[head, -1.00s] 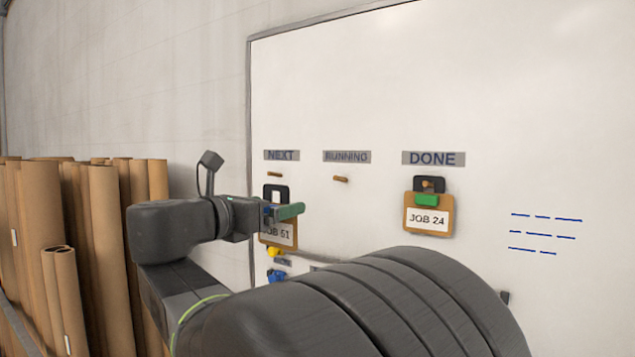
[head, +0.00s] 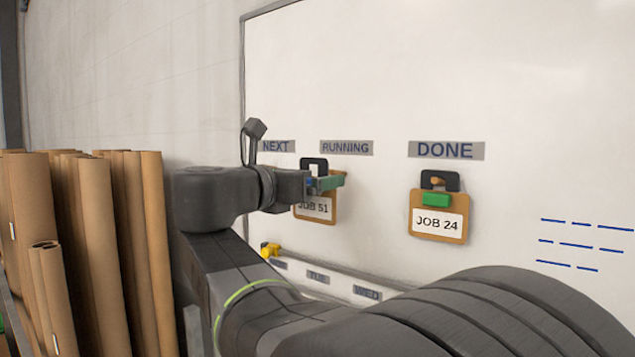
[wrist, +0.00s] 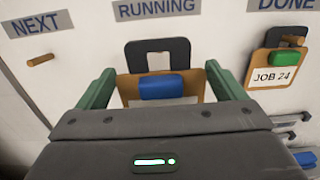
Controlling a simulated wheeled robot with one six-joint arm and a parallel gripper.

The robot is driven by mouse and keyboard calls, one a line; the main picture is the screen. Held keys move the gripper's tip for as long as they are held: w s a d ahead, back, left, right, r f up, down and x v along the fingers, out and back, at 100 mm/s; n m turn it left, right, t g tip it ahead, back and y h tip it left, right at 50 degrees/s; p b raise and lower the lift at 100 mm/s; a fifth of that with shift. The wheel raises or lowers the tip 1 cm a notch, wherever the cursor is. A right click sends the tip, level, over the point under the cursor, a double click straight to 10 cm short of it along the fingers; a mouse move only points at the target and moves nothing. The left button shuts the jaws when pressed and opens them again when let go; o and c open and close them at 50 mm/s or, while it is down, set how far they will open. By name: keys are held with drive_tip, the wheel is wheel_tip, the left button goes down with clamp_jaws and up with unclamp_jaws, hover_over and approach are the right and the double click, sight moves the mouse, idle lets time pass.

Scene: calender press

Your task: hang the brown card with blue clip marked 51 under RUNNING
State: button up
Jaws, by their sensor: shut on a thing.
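The brown card marked JOB 51 (head: 316,207) has a black hanger loop and a blue clip (wrist: 161,87). It is upright in front of the board, just below the RUNNING label (head: 346,147). My gripper (wrist: 160,72) is shut on the card, with a green finger at each side edge. The wrist view shows the black hanger (wrist: 157,50) under RUNNING (wrist: 157,9), with only pale board through its opening. The RUNNING peg is mostly or wholly hidden by the hanger and finger. I cannot tell whether the loop touches it.
The JOB 24 card (head: 437,224), with a green clip, hangs under DONE (head: 446,150). The NEXT peg (wrist: 41,60) is bare. Below are a small labelled strip and a yellow item (head: 270,249). Tall cardboard tubes (head: 97,240) stand at the left.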

drive_tip(key=f+b+x, duration=0.1)
drive_tip(key=x, duration=0.7)
drive_tip(key=shift+f, duration=0.15)
idle(0.6)
idle(0.5)
drive_tip(key=o, duration=0.7)
drive_tip(key=b+v, duration=0.2)
drive_tip(key=v, duration=1.1)
drive_tip(key=shift+s+a, duration=0.25)
drive_tip(key=shift+s, duration=0.1)
drive_tip(key=shift+w+d, duration=0.1)
drive_tip(key=shift+w, duration=0.05)
